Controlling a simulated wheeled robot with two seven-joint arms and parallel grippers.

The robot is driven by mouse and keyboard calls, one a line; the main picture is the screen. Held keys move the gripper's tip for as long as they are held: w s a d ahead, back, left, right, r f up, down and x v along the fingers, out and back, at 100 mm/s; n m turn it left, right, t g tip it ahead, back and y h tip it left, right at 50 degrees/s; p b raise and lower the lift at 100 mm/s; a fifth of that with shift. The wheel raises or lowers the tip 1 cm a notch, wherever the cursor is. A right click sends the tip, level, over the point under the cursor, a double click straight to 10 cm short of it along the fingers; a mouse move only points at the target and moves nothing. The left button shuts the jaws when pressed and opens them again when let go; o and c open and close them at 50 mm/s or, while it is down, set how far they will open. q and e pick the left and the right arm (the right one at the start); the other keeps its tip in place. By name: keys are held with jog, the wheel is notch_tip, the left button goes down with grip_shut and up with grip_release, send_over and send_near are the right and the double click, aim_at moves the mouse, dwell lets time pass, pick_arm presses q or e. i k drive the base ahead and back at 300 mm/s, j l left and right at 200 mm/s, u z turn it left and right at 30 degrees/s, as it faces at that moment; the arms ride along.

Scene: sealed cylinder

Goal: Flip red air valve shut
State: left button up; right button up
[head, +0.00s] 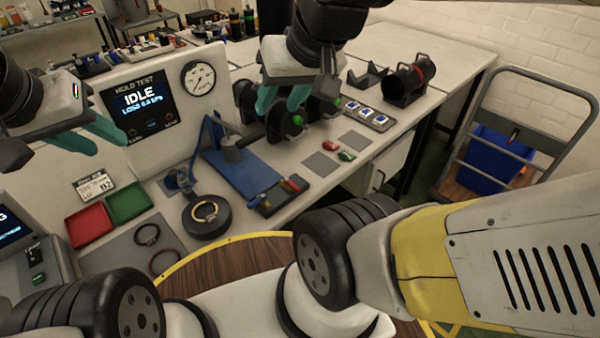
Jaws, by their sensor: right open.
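A small red part (293,184) sits on a dark block at the front end of the blue fixture (245,172). A separate small red piece (330,146) lies on the bench beside a green one (347,155). I cannot tell for sure which is the air valve handle, or its position. My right gripper (279,108) is open and empty, its teal fingers pointing down in front of a dark cylinder (285,123), behind the fixture. Any contact with the cylinder is unclear. My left gripper (108,149) has its teal fingers apart, empty, in front of the test panel.
The test screen (141,104) reads IDLE beside a round gauge (198,78). Red (89,225) and green (129,202) trays and a black round stand (209,215) are at the left. Another black cylinder (409,79) rests in a cradle. A cart with a blue bin (493,160) stands right.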

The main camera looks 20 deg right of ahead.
aim_at(287, 181)
jog(key=z, duration=0.7)
jog(key=i+l+u, duration=0.1)
jog(key=l+u, duration=0.15)
jog(key=i+l+u, duration=0.2)
jog(key=l, duration=0.2)
jog(key=k+z, duration=0.2)
jog(key=k, duration=0.3)
